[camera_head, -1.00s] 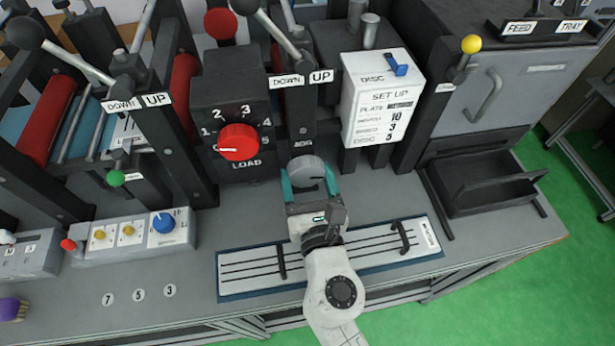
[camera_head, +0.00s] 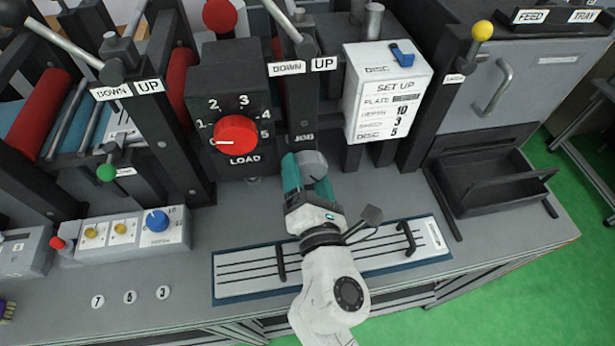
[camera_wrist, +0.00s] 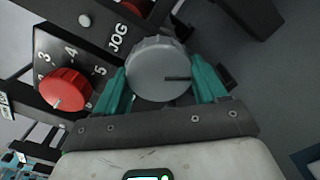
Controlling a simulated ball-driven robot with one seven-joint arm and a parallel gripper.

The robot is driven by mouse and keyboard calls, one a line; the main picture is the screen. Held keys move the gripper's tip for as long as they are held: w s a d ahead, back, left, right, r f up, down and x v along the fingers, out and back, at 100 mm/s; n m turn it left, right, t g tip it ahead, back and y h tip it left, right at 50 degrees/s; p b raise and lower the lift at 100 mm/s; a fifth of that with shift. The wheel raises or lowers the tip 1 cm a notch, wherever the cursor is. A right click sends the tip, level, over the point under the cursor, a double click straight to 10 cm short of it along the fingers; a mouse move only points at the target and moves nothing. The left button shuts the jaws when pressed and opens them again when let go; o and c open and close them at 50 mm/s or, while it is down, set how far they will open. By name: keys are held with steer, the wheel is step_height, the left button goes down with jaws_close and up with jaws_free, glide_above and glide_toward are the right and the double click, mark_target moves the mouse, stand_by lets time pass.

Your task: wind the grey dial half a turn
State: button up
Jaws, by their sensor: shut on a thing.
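The grey dial (camera_head: 313,166) is a round ribbed knob with a dark pointer line, under the JOG label on a dark post of the machine. In the wrist view the grey dial (camera_wrist: 160,70) sits between the two teal fingers, its pointer line aimed to the right of the picture. My gripper (camera_head: 307,172) is shut on the dial, one finger at each side; it also shows in the wrist view (camera_wrist: 160,85). The far side of the dial's mount is hidden.
A red LOAD dial (camera_head: 236,135) is left of the grey dial. A white SET UP box (camera_head: 388,95) stands to the right. A slotted white plate (camera_head: 340,268) lies on the bench (camera_head: 190,275) below my wrist. A black tray (camera_head: 490,188) is at the right.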

steer(key=m+b, duration=0.2)
steer(key=m, duration=0.4)
steer(key=shift+m, duration=0.3)
stand_by(0.4)
steer(key=o, duration=1)
steer(key=shift+r, duration=0.1)
steer(key=shift+o, duration=0.2)
steer(key=b+v, duration=0.2)
steer(key=v, duration=0.8)
steer(key=shift+s+d, duration=0.1)
steer(key=shift+s, duration=0.3)
steer(key=shift+s, duration=0.1)
